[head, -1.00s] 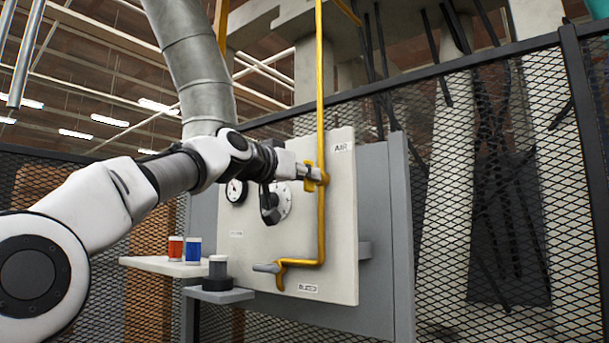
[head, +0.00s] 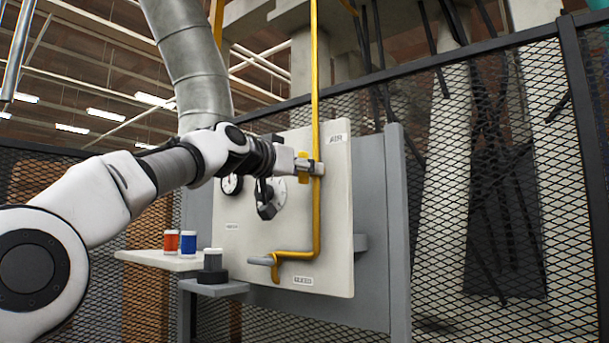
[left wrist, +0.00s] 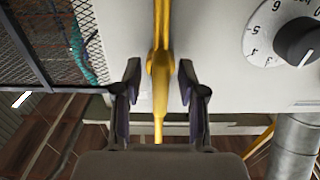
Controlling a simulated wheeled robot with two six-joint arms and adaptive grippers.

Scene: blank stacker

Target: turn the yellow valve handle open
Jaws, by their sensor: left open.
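A yellow valve handle (head: 303,173) sits on the yellow pipe near the AIR label, at the upper right of the pale panel. My left gripper (head: 314,167) reaches it from the left in the head view. In the left wrist view the open fingers (left wrist: 159,85) stand on either side of the yellow metal (left wrist: 160,65), with a gap to each. In the head view the gripper partly hides the handle. My right gripper is not in view.
The pale panel (head: 240,245) carries a gauge (head: 231,184) and a dial, which shows in the wrist view (left wrist: 270,32). A lower pipe fitting (head: 275,262) sticks out. Red (head: 171,241) and blue (head: 190,243) containers stand on a shelf (head: 150,258). Mesh fencing is behind.

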